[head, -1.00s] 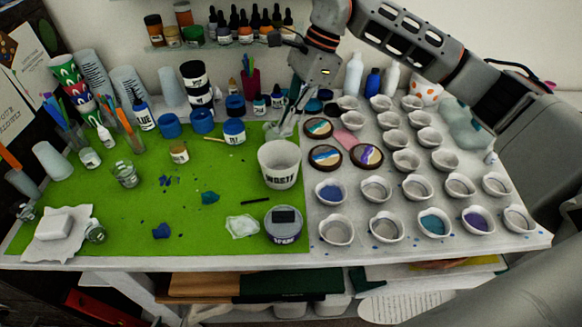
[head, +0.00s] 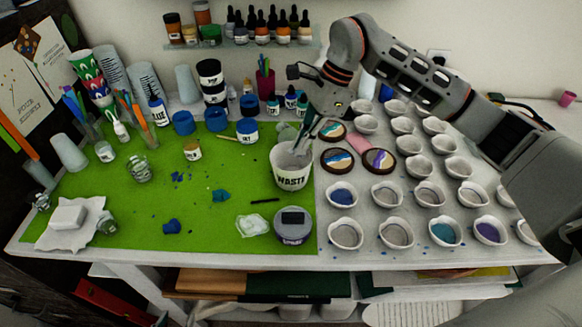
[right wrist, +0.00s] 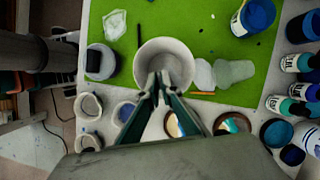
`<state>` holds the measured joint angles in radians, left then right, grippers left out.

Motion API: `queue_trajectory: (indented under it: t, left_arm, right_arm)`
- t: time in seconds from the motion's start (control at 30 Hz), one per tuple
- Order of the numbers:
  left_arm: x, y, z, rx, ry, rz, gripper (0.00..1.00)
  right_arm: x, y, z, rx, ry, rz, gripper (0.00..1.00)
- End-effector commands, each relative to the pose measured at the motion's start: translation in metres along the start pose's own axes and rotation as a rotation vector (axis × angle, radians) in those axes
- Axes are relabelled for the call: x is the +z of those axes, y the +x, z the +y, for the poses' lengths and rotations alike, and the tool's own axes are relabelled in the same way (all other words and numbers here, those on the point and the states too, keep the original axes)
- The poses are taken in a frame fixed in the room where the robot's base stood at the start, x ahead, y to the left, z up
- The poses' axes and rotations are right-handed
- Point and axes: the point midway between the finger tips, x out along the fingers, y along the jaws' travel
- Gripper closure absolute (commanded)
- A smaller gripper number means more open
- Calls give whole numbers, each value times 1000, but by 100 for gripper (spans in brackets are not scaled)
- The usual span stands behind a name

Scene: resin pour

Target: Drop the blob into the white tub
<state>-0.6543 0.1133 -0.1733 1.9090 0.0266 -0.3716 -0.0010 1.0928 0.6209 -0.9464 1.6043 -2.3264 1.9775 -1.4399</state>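The white tub (head: 291,172), marked WASTE, stands upright at the mat's right edge; it also shows in the right wrist view (right wrist: 180,55). My right gripper (head: 298,148) points down into its mouth, and its fingertips (right wrist: 160,78) are close together over the opening. I see no blob between them, though a small one could be hidden. The tub's visible inside looks pale and bare. A dark blue blob (head: 171,227) and a teal blob (head: 220,195) lie on the green mat; I cannot tell which is the task's blob. My left gripper is not in view.
A grey-lidded tub (head: 293,228) stands just in front of the white tub. Round coasters (head: 337,160) and several small cups (head: 387,192) fill the right side. Blue-lidded jars (head: 247,130) stand behind. The green mat (head: 120,205) has free room at the middle left.

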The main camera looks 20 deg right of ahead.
Motion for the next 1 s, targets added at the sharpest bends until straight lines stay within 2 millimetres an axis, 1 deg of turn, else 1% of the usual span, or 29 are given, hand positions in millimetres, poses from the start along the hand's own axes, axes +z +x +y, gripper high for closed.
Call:
queue_trajectory:
  t: [0.1,0.13,0.17,0.2,0.43,0.57,0.67,0.77,1.0]
  left_arm:
    - [-1,0,1,0,-3,1,60]
    - [-1,0,1,0,-3,1,60]
    - [-1,0,1,0,-3,1,60]
    - [-1,0,1,0,-3,1,60]
    - [0,0,-1,0,3,1,60]
    - [3,-1,-5,-3,12,-3,60]
    - [2,-1,-4,-2,10,-3,60]
    - [2,0,-4,-2,9,-2,60]
    - [1,0,-3,-2,7,-1,60]
  right_arm:
    - [0,0,0,0,0,0,100]
    - [0,0,0,0,0,0,88]
    - [0,0,0,0,0,0,81]
    - [0,0,0,0,0,0,76]
    - [0,0,0,0,0,0,76]
    - [0,-3,0,-1,0,0,76]
    - [0,-11,-1,-2,0,1,76]
    - [0,-27,-1,-3,0,2,76]
    - [0,-77,-1,-5,0,2,76]
